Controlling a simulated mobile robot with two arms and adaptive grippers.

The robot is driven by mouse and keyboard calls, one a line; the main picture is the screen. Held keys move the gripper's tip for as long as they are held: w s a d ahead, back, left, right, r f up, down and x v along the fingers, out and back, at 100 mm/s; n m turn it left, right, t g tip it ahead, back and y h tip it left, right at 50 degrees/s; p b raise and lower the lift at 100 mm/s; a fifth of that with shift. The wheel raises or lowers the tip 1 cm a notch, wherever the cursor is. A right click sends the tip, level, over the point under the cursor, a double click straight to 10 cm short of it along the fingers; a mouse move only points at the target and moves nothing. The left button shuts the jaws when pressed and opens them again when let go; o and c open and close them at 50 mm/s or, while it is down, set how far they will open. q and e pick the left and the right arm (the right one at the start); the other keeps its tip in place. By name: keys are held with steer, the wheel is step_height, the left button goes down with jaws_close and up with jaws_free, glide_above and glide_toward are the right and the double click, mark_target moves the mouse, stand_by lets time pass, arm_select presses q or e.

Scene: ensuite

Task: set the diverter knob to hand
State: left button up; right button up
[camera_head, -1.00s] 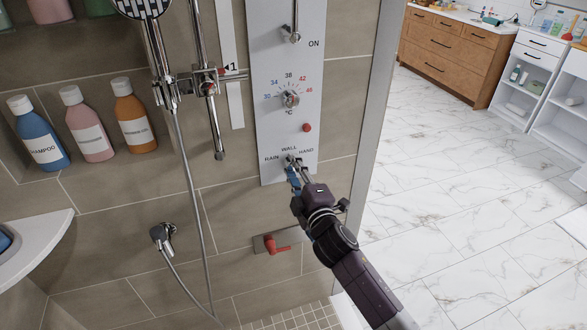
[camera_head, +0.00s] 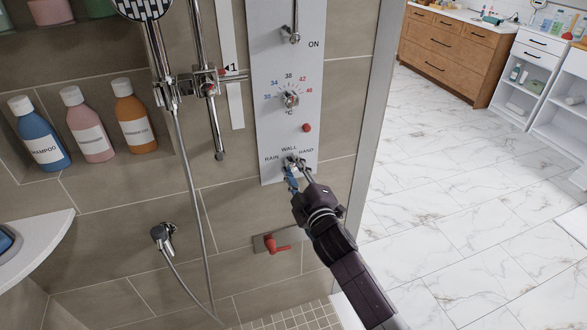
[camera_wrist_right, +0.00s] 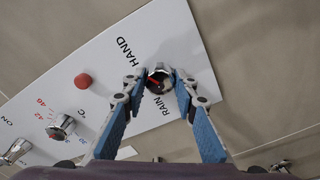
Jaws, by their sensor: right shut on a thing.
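The diverter knob (camera_head: 291,161) is a small chrome knob low on the white shower panel (camera_head: 272,140), below the label WALL, with RAIN to its left and HAND to its right. My right gripper (camera_head: 297,172) reaches up to it from below. In the right wrist view the knob (camera_wrist_right: 158,79) sits between the fingertips of the gripper (camera_wrist_right: 160,88), which is shut on it. A red mark shows on the knob's face; exactly which label it points to is hard to tell. HAND and RAIN are readable there, while WALL is hidden behind a finger. My left gripper is not in view.
Above the knob are a red button (camera_head: 307,128) and the temperature dial (camera_head: 290,99). A red-handled lever (camera_head: 275,245) is on the wall below. A shower hose (camera_head: 190,200) hangs to the left. Bottles stand in the niche. The marble floor (camera_head: 470,200) at right is open.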

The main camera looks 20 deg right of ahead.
steer(key=shift+f, duration=0.1)
steer(key=o, duration=1.1)
steer(key=shift+o, duration=0.2)
steer(key=s, duration=1.2)
steer(key=shift+d, duration=0.2)
